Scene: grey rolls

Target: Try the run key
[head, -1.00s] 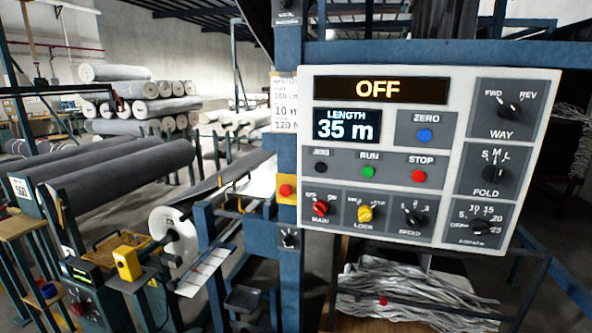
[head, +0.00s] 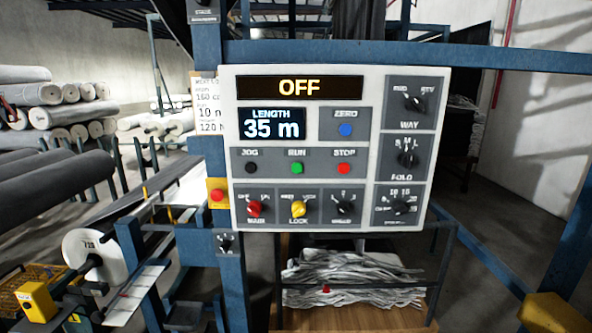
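The white control panel (head: 336,150) fills the middle of the head view on a blue post. Its green RUN key (head: 297,168) sits between the black JOG key (head: 250,168) and the red STOP key (head: 344,168). The top display (head: 300,87) reads OFF. The length display (head: 271,124) reads 35 m. The red MAIN knob (head: 255,208) and the yellow LOCK knob (head: 298,209) are in the bottom row; their small markings are too blurred to read. Neither of my grippers is in view.
A red emergency button on a yellow box (head: 217,197) is left of the panel. A blue beam (head: 480,58) runs along the top. Below, grey strips (head: 350,277) lie over a wooden surface. Grey rolls (head: 60,115) are stacked at the left. Open floor shows at right.

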